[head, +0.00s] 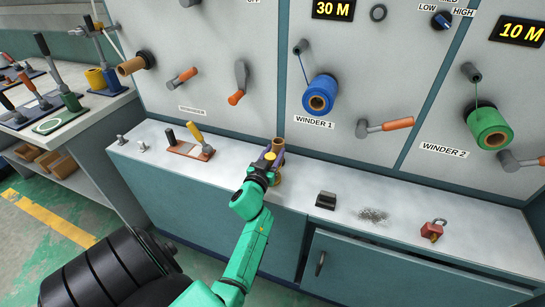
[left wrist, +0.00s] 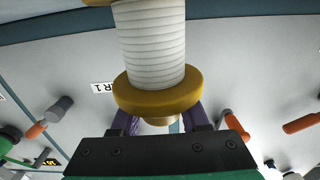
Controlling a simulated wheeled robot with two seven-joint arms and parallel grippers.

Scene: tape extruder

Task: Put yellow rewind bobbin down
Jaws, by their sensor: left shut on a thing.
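The yellow rewind bobbin (left wrist: 158,92) fills the middle of the left wrist view, with a yellow flange and a white ribbed winding. In the head view only small tan and yellow parts of the bobbin (head: 278,144) show around the gripper. My left gripper (head: 270,161) is shut on it over the light ledge (head: 335,190); its purple fingers (left wrist: 160,122) show on both sides below the flange. I cannot tell whether the bobbin touches the ledge. My right gripper is not in view.
A small tool rack (head: 190,150) stands left on the ledge. Right of the gripper are a black block (head: 326,200), a grey pile (head: 372,215) and a red padlock (head: 432,230). Blue (head: 319,95) and green (head: 488,127) winder spools jut from the panel behind.

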